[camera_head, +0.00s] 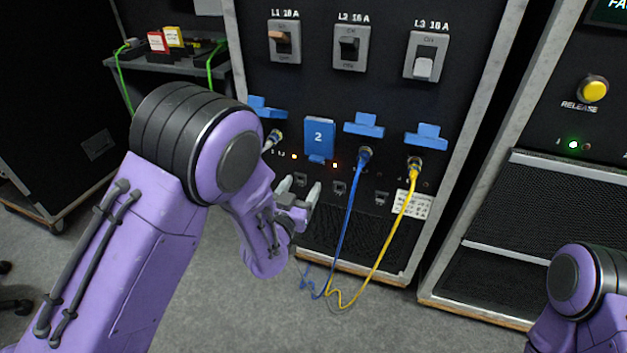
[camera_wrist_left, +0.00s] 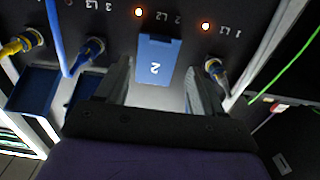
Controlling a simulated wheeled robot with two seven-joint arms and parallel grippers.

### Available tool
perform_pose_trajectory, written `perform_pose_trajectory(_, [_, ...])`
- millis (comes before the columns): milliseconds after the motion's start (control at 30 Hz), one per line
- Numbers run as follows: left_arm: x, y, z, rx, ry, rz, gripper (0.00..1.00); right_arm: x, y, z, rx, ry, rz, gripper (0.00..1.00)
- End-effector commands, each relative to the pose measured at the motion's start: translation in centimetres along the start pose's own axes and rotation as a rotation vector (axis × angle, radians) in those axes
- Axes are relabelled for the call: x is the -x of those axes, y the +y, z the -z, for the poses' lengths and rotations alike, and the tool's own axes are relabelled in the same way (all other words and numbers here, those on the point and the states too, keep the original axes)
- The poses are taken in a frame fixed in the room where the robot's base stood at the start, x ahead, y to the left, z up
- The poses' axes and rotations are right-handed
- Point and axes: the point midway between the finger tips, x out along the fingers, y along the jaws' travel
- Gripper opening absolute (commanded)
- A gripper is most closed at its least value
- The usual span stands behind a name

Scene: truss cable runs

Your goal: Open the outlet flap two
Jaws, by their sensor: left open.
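Outlet flap two (camera_head: 318,136) is a blue plate marked 2, hanging flat and shut over its outlet on the black panel. A small blue lip shows at its lower edge. My left gripper (camera_head: 298,190) is open and empty, just below the flap and in front of the panel. In the left wrist view, which is turned upside down, flap two (camera_wrist_left: 156,58) shows between the spread fingers of the left gripper (camera_wrist_left: 158,85). I see no contact with the flap. My right gripper is out of view; only part of my right arm shows.
The neighbouring flaps, such as the blue one (camera_head: 363,125), are raised. A blue cable (camera_head: 349,215) and a yellow cable (camera_head: 392,232) hang from plugs right of flap two. A grey plug (camera_head: 273,139) sits at left. Breaker switches (camera_head: 350,47) are above.

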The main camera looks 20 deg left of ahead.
Motion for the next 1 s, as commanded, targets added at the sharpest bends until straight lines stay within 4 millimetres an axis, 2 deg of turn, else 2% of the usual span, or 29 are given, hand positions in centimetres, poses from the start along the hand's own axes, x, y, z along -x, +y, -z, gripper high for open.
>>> perform_pose_trajectory(300, [-6.8,0.0,-0.1,0.002,-0.003,0.001,0.68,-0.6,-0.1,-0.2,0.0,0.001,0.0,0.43])
perform_pose_trajectory(400, [-8.4,0.0,-0.1,0.002,-0.004,0.002,0.68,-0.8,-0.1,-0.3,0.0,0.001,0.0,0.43])
perform_pose_trajectory(533, [-9.5,0.0,-0.1,0.002,-0.006,0.002,0.68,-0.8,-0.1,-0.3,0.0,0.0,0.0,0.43])
perform_pose_trajectory(767, [-9.7,0.0,-0.1,0.002,-0.007,0.001,0.68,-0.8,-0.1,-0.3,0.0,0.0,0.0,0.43])
perform_pose_trajectory(800, [-9.7,0.0,-0.1,0.002,-0.007,0.001,0.65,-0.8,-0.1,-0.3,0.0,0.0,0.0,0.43])
perform_pose_trajectory(867, [-9.6,0.0,-0.1,0.002,-0.007,0.001,0.45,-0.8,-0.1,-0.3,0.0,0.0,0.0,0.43])
perform_pose_trajectory(1000, [-9.6,0.0,-0.1,0.002,-0.007,0.001,0.0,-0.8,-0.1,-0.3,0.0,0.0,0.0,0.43])
